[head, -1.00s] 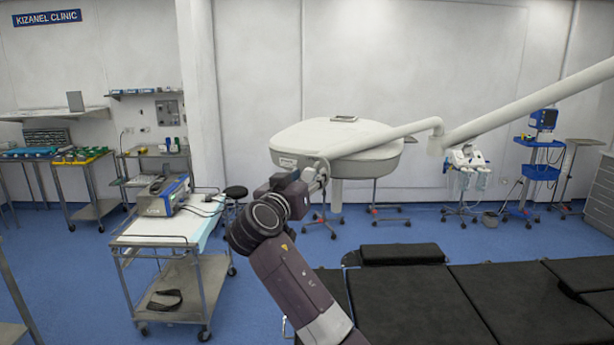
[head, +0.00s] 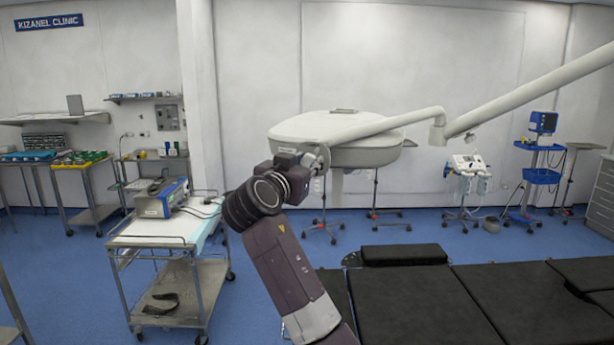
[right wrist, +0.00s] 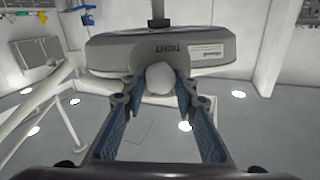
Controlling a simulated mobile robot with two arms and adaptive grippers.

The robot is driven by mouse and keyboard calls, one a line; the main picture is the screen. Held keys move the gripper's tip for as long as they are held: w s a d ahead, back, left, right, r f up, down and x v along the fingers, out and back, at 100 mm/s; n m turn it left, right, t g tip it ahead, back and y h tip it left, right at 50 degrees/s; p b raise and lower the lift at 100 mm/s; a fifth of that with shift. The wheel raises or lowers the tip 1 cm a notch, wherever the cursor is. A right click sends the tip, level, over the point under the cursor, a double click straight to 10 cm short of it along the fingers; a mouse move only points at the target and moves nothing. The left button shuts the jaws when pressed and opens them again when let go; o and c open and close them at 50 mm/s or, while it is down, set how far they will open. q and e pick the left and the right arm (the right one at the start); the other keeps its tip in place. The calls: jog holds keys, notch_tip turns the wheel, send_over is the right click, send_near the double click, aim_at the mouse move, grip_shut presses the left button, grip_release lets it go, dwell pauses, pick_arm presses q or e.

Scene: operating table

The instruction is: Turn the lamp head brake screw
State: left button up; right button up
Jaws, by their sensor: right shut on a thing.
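The white lamp head (head: 335,138) hangs from its arm in the middle of the head view. In the right wrist view its grey housing (right wrist: 110,54) bears the upside-down word TIGHT. Below that word is the brake screw (right wrist: 159,78), a pale rounded knob. My right gripper (right wrist: 160,100) is shut on the brake screw, one blue-padded finger on each side. In the head view the right gripper (head: 320,158) is at the lamp head's near left edge, and the screw is hidden there. My left gripper is not in view.
The lamp arm (head: 530,95) runs to the upper right. The black operating table (head: 420,300) is below right. A steel cart (head: 150,240) with a blue-grey device (head: 163,197) stands at left. Wheeled stands and a blue trolley (head: 540,175) stand along the back wall.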

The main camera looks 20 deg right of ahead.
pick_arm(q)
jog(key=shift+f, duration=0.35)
pick_arm(e)
jog(key=o, duration=1.2)
jog(key=shift+c, duration=0.2)
jog(key=shift+a, duration=0.1)
jog(key=shift+s+a, duration=0.2)
jog(key=shift+s, duration=0.1)
jog(key=v, duration=0.6)
jog(key=shift+s+a, duration=0.2)
jog(key=shift+s, duration=0.1)
jog(key=shift+f, duration=0.1)
